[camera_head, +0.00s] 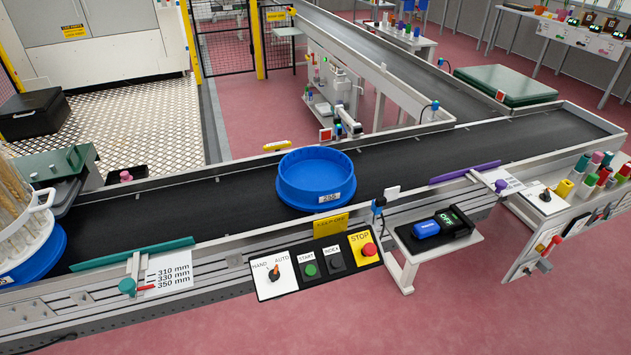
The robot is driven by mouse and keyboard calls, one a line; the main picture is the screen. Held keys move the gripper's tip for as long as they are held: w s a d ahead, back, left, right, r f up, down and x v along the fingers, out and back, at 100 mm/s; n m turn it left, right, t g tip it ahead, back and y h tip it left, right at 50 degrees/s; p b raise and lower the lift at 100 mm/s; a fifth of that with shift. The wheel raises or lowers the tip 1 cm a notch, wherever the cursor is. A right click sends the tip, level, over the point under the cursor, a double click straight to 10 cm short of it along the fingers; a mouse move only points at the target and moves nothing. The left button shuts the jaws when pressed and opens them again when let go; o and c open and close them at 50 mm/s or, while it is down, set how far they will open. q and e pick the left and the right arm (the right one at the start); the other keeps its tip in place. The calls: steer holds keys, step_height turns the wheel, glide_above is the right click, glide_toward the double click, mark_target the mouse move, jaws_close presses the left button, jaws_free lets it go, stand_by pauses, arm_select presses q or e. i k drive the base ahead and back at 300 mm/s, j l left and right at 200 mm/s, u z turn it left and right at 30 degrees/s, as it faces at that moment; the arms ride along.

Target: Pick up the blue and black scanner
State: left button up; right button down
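The blue and black scanner (427,229) lies on a small white shelf (425,254) at the front side of the conveyor, right of centre. Its blue part points left. The black part at its right, with a lit green display (450,217), sits against it; I cannot tell whether this is a separate cradle. Neither of my grippers shows in the head view, and nothing is touching the scanner.
The black conveyor (230,205) runs behind the shelf and carries a blue round tub (316,178). A control panel (315,264) with a red stop button stands left of the shelf. A rack of coloured bottles (595,180) stands at right. The pink floor in front is clear.

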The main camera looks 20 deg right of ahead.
mark_target(447, 222)
steer(key=z, duration=1.45)
steer(key=i+l+z, duration=0.2)
steer(key=i+l, duration=0.3)
steer(key=i, duration=0.05)
